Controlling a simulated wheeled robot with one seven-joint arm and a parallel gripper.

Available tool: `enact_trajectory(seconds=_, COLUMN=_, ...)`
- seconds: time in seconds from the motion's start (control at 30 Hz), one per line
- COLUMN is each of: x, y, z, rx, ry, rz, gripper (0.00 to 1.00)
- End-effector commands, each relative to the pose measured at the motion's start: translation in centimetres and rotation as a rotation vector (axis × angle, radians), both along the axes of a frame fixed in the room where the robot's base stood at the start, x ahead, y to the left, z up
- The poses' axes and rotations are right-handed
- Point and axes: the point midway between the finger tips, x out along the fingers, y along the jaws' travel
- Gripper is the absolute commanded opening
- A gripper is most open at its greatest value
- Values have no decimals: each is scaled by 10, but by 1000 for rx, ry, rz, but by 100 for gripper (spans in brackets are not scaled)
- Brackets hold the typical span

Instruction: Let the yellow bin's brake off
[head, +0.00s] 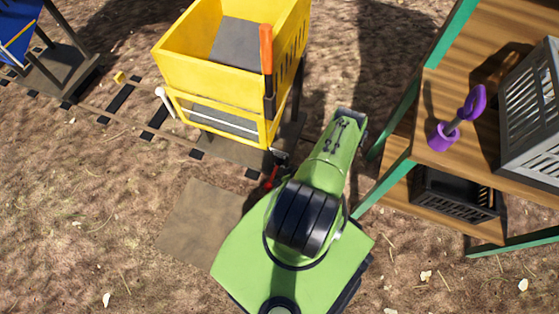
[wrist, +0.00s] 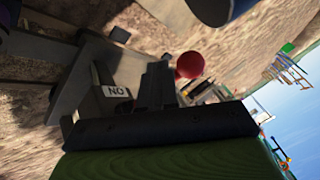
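The yellow bin (head: 185,72) stands on a wheeled frame at the top of the head view, with an orange-and-black upright handle (head: 266,60) at its near right corner. Low in front of it, a small red part (head: 271,178) shows beside my arm. In the wrist view a red ball knob (wrist: 189,65) is just beyond and right of my fingers. A plate marked "NO" (wrist: 116,91) is to their left. My gripper (wrist: 158,80) has its dark fingers together at the middle, with nothing seen between them. It looks apart from the knob, though contact is hard to judge. The head view hides the fingers.
A blue bin (head: 18,45) is at the top left. A track (head: 155,133) runs under the bins. Lower-left ground is clear.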

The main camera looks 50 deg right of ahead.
Motion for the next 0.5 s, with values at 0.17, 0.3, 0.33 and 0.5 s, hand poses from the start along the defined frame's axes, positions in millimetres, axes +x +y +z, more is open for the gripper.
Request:
enact_trajectory(seconds=0.17, x=3, y=-6, z=12, rx=95, ry=32, rz=1, gripper=0)
enact_trajectory(seconds=0.3, x=3, y=-6, z=17, rx=125, ry=43, rz=-1, gripper=0)
enact_trajectory(seconds=0.33, x=3, y=-6, z=16, rx=125, ry=43, rz=-1, gripper=0)
enact_trajectory(seconds=0.5, x=2, y=-5, z=17, rx=124, ry=43, rz=-1, gripper=0)
